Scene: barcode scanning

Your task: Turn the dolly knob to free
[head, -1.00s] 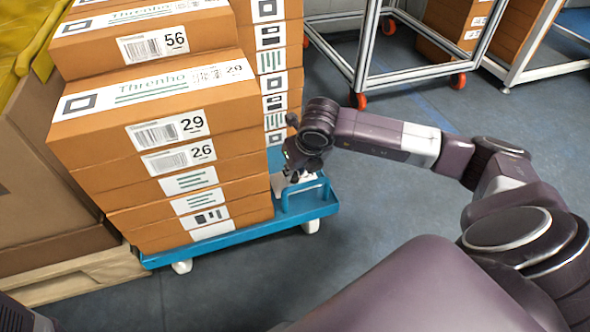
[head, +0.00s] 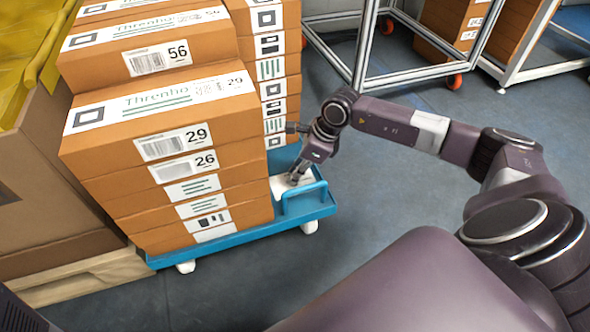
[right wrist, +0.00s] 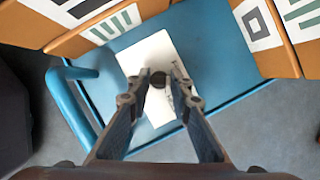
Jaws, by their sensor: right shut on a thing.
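The blue dolly (head: 298,216) stands on the floor under a stack of boxes, with a blue handle loop at its right end. On its deck there is a white plate (right wrist: 150,55) with a small dark round knob (right wrist: 158,79), clear in the right wrist view. My right gripper (head: 294,181) reaches down to this plate from above. In the right wrist view its fingertips (right wrist: 160,82) are closed in on the knob, one on each side. In the head view the fingers hide the knob. My left gripper is not in view.
Labelled brown boxes (head: 165,140) are stacked on the dolly, close to the left of my right gripper. A metal frame cart (head: 400,78) with orange wheels stands behind. A pallet with a large carton (head: 50,190) is at the left. The floor to the right is clear.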

